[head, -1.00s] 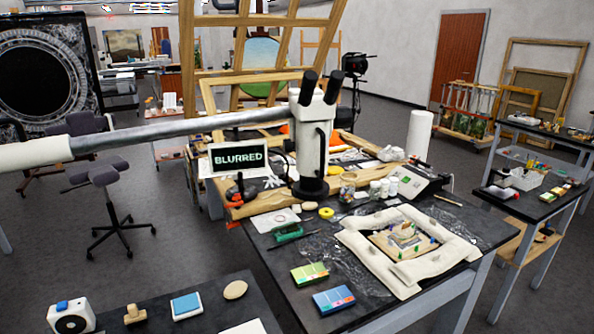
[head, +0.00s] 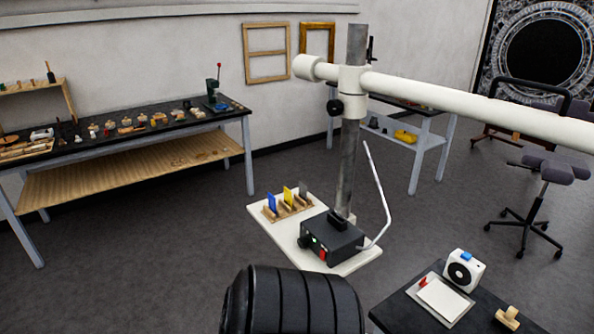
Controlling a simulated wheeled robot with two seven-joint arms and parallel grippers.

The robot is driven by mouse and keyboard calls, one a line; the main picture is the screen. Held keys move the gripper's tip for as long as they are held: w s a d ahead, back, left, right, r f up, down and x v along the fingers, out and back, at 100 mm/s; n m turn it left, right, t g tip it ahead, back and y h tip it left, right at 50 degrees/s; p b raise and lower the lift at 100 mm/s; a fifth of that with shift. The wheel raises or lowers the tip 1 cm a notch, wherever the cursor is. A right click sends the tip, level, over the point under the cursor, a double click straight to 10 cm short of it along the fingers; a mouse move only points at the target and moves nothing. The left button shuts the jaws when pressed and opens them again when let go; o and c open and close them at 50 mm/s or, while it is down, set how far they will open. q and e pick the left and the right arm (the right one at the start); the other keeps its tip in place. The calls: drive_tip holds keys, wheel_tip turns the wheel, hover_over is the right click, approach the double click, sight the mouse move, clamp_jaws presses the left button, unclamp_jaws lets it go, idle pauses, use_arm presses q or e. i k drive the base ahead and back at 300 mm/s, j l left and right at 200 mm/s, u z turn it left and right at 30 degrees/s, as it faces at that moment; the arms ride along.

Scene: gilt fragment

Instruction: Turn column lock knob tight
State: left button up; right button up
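The column lock knob (head: 335,107) is a small black round knob on the left side of the white collar (head: 352,90). The collar sits around an upright grey metal column (head: 348,165). A white boom (head: 450,98) runs through the collar's level, from a capped end at left to the right edge. From this view I cannot tell how tight the knob is. Neither of my grippers is in view, and nothing visible touches the knob.
The column stands on a white base plate (head: 262,232) with a black box (head: 331,240), a thin bent white arm (head: 386,200) and coloured filters (head: 289,194). A dark table (head: 398,312) is at lower right. A long workbench (head: 170,132) is at left. Grey floor lies between.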

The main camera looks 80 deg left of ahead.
sight(335, 108)
drive_tip(key=u, duration=2.35)
